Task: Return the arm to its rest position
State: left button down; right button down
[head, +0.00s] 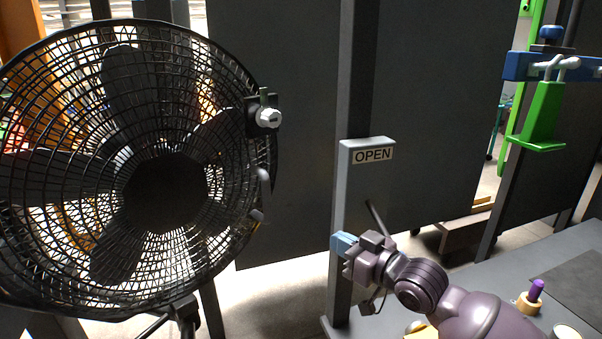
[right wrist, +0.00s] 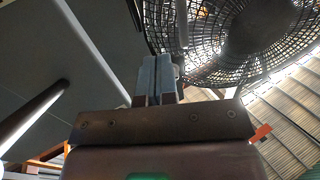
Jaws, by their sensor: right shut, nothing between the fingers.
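My right gripper (head: 343,243) is in the lower middle of the head view, with its arm coming in from the lower right. Its blue-grey fingers are shut together with nothing between them. The shut fingers also show in the right wrist view (right wrist: 157,78). The gripper is in front of a grey post, below an "OPEN" sign (head: 373,155); I cannot tell whether it touches the post. My left gripper is not in view.
A large black fan (head: 163,192) fills the left of the head view. A grey table (head: 490,272) at the lower right bears a purple-topped peg (head: 535,290). A green bracket (head: 541,118) hangs at the upper right. Dark panels stand behind.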

jog(key=s+d+f+m+t+h, duration=0.1)
jog(key=s+d+f+m+h, duration=0.25)
jog(key=f, duration=0.55)
jog(key=s+d+f+m+h, duration=0.1)
jog(key=s+d+f+h, duration=0.2)
jog(key=s+d+f, duration=0.45)
jog(key=s+d+f+m+g+h, duration=0.1)
jog(key=s+d+f+h, duration=0.2)
jog(key=s+f, duration=0.4)
jog(key=s+d+f+m+g+h, duration=0.1)
jog(key=s+d+f+h, duration=0.2)
jog(key=s+f, duration=0.4)
jog(key=shift+s+d+f+m, duration=0.15)
jog(key=shift+s+d+m, duration=0.2)
jog(key=shift+s, duration=0.45)
